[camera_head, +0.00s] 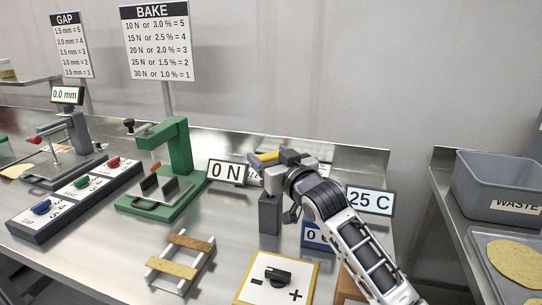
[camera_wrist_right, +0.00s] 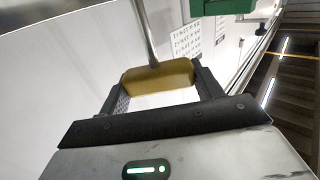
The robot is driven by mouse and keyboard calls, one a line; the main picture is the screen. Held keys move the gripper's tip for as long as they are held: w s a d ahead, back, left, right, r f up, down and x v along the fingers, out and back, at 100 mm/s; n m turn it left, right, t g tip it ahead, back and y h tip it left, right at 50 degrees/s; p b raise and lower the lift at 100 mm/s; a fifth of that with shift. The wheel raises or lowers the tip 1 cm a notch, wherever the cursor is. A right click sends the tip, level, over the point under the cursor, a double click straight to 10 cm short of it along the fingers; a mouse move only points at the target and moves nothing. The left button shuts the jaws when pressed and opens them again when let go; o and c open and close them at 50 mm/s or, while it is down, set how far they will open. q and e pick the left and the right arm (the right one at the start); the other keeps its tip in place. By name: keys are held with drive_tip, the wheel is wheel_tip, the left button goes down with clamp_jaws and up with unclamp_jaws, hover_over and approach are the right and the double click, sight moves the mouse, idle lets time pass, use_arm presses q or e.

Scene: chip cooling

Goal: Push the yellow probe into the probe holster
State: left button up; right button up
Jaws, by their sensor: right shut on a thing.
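The yellow probe (camera_head: 264,158) has a yellow handle and, in the right wrist view (camera_wrist_right: 158,77), a thin metal rod extending from it. My right gripper (camera_head: 282,168) is shut on the yellow handle, with one finger on each side in the wrist view (camera_wrist_right: 160,90). In the head view it holds the probe above the table, near a dark grey upright block (camera_head: 269,215) that looks like the probe holster. The block's top opening cannot be made out. My left gripper is not in view.
A "0 N" display (camera_head: 227,172) and green press (camera_head: 167,175) stand left of my right gripper. A "25 C" display (camera_head: 370,202) stands to its right. In front are a slatted rack (camera_head: 183,257) and a dial plate (camera_head: 278,278). A grey waste bin (camera_head: 500,188) is far right.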

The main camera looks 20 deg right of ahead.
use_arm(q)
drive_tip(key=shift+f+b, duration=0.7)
use_arm(e)
drive_tip(key=shift+f, duration=1.3)
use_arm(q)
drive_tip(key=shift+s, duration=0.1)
use_arm(e)
drive_tip(key=shift+f, duration=0.2)
